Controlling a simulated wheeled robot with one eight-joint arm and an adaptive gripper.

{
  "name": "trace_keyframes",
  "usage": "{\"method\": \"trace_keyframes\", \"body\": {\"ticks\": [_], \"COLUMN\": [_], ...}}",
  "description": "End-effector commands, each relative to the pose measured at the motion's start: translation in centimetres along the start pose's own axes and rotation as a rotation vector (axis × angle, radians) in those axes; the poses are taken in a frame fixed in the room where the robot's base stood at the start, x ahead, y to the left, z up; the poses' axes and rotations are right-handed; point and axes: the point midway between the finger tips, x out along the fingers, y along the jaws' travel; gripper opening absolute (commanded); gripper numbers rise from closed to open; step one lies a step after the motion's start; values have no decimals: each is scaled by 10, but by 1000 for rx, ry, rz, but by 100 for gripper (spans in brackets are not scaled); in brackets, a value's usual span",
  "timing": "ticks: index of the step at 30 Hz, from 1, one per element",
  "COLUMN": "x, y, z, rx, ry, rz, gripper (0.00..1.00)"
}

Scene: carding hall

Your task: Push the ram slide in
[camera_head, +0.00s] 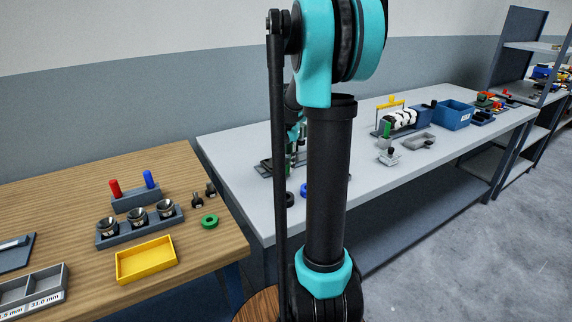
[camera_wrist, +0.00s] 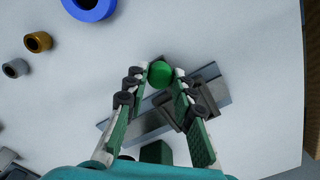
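In the wrist view a round green knob (camera_wrist: 160,74) shows between the tips of my gripper (camera_wrist: 162,76). The two fingers stand apart on either side of the knob; I cannot tell whether they touch it. Beneath the fingers a grey metal rail (camera_wrist: 207,76) runs at a slant on the pale bench top, with a dark block on it. I cannot tell which part is the ram slide. In the head view my arm hides most of this fixture; a dark edge of it (camera_head: 263,168) shows to the left of my arm.
In the wrist view a blue ring (camera_wrist: 90,8), a brown ring (camera_wrist: 38,42) and a grey ring (camera_wrist: 15,68) lie at upper left. The grey bench (camera_head: 235,190) also carries a blue bin (camera_head: 453,116) farther right. A wooden table (camera_head: 60,195) with a yellow tray (camera_head: 146,260) stands at left.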

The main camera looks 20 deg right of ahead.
Motion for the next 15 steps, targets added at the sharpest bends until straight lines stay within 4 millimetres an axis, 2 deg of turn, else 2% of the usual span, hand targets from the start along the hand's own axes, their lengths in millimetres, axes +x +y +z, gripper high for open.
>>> {"method": "trace_keyframes", "body": {"ticks": [1,4,15], "x": [0,0,0], "y": [0,0,6], "z": [0,0,-6], "rx": [0,0,2], "ry": [0,0,0], "rz": [0,0,0], "gripper": [12,0,0]}}
